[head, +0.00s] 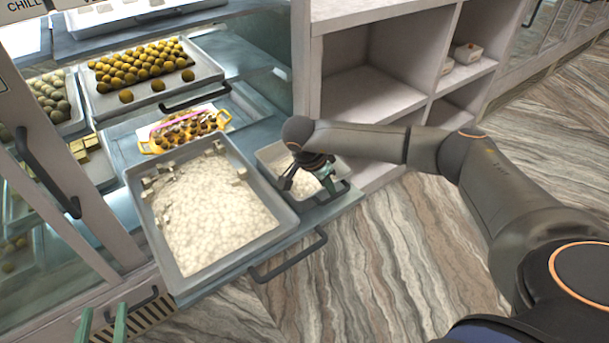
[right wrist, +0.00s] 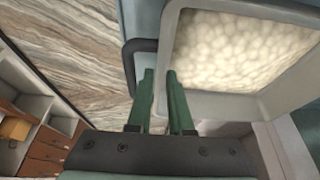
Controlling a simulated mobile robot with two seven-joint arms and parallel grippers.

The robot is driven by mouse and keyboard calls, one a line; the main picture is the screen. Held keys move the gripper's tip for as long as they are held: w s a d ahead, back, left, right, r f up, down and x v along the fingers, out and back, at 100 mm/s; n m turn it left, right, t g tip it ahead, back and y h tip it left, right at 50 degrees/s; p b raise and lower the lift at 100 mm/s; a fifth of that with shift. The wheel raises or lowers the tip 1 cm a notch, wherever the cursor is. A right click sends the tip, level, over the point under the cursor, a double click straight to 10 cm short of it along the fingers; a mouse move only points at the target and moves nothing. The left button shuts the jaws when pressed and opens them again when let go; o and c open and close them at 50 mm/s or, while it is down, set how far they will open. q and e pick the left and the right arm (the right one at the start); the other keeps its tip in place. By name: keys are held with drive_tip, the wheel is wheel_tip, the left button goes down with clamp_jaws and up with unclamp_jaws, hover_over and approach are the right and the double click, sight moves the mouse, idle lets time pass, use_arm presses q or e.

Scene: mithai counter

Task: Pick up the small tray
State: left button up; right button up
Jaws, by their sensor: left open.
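The small tray (head: 262,157) is grey metal with a white filling and a dark handle at its front. It sits on the pulled-out counter shelf beside a larger tray. In the right wrist view, its pale rim (right wrist: 230,103) fills the upper right. My right gripper (head: 323,184) is over its front edge. In the right wrist view, its green fingers (right wrist: 161,75) are at the tray's wall and handle, a narrow gap between them. I cannot tell whether they clamp it. My left gripper (head: 102,318) is open and empty at the bottom left, away from the tray.
The larger tray (head: 285,219) of white pieces stands close on the left. A drawer handle (head: 290,264) juts out below. Open shelves (head: 365,101) stand behind my right arm. The right floor is clear.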

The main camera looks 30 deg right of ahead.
drive_tip(key=shift+c, duration=0.3)
clamp_jaws()
drive_tip(key=shift+w, duration=0.1)
idle(1.0)
